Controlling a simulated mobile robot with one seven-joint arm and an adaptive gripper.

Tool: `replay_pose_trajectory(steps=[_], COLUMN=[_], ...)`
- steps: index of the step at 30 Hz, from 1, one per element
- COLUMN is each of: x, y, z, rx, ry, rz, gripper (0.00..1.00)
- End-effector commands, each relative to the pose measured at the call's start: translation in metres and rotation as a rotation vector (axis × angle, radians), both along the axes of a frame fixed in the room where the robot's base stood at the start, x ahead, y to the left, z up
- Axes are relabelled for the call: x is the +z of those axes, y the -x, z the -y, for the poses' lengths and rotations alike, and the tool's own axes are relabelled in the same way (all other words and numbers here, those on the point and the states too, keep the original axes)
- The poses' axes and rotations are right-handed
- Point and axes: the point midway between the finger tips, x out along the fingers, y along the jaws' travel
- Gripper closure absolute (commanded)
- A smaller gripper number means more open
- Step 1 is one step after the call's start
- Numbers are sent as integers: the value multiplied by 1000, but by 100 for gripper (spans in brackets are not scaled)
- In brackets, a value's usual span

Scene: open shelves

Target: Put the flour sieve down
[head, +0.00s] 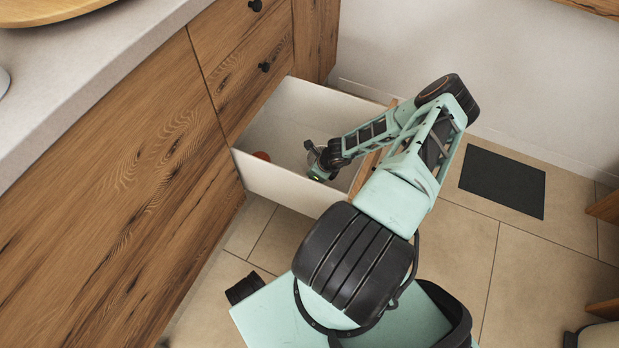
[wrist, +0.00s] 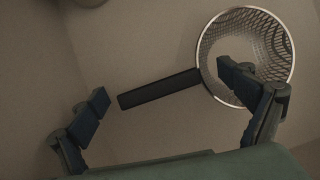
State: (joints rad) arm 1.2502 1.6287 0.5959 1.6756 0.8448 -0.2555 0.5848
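The flour sieve shows in the wrist view, with a round wire-mesh bowl (wrist: 268,45) in a shiny rim and a straight black handle (wrist: 160,88). It appears to lie on the pale drawer floor. My gripper (wrist: 163,82) is open, its two fingers spread wide on either side of the handle. The right finger overlaps the mesh bowl in the picture; I cannot tell whether it touches.
A small reddish thing (head: 262,156) lies in the drawer to the left of my gripper. The drawer walls stand close around the gripper. A wooden cabinet (head: 120,170) and pale countertop (head: 85,60) are at left. A dark mat (head: 503,182) lies on the tiled floor at right.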

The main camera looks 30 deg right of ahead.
Motion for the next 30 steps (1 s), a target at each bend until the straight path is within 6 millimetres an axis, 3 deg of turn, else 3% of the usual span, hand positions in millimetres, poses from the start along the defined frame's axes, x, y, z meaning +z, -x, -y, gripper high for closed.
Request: replay_pose_trajectory(steps=[7,15,21,30], x=[6,48,68,70], y=[1,18,27,29], z=[1,6,8,8], rx=[0,-1,1,0], ry=[1,2,1,0], rz=[0,1,1,0], gripper=[5,5,5,5])
